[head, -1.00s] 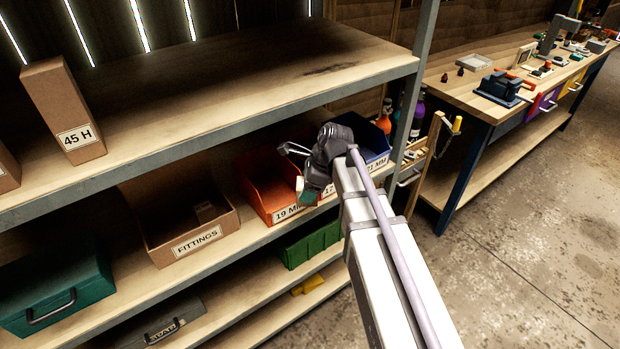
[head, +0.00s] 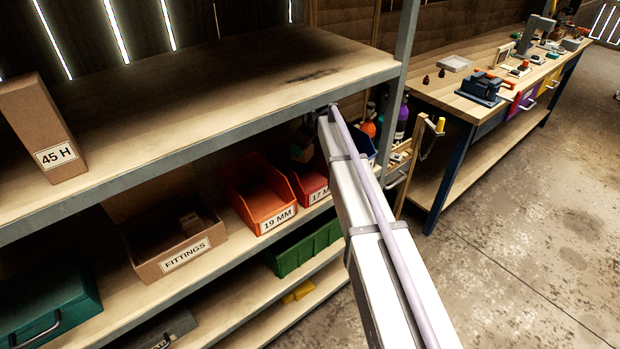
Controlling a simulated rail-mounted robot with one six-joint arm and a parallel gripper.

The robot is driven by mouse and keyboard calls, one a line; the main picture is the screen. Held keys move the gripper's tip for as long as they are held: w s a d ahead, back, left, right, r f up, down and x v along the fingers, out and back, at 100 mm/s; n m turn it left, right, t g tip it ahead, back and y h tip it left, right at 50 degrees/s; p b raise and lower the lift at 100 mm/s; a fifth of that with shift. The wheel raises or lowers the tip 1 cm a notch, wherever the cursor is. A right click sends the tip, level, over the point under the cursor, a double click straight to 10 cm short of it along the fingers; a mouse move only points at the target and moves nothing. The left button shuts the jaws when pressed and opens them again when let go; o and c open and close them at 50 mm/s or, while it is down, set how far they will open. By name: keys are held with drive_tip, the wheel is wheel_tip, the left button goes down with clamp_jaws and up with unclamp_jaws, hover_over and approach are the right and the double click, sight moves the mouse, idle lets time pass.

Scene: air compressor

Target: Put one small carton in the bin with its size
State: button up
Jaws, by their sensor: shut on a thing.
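On the middle shelf stand an orange bin labelled 19 MM (head: 266,205), a red bin (head: 313,186) whose label starts with 17 M, and a blue bin (head: 363,141) mostly behind my arm. My gripper (head: 303,150) shows only dimly in the shadow under the top shelf, above the back of the red bin. It is shut on a small dark thing, taken to be the small carton; its size mark cannot be read. My arm and the shelf edge hide most of the gripper. The orange bin looks empty inside.
The top shelf (head: 250,75) overhangs the bins closely. A FITTINGS box (head: 172,245) stands left of the bins, and a 45 H carton (head: 40,130) stands above. A green crate (head: 303,246) is below. A workbench (head: 430,90) stands at right beside open floor.

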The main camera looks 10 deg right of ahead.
wheel_tip(320, 180, down, 10)
drive_tip(key=b, duration=1)
drive_tip(key=shift+a+f+b, duration=0.1)
drive_tip(key=shift+f+b, duration=0.15)
drive_tip(key=shift+b, duration=0.05)
drive_tip(key=shift+r+p, duration=0.3)
drive_tip(key=shift+c, duration=0.5)
drive_tip(key=shift+f+b, duration=0.3)
drive_tip(key=o, duration=0.8)
drive_tip(key=shift+r, duration=0.1)
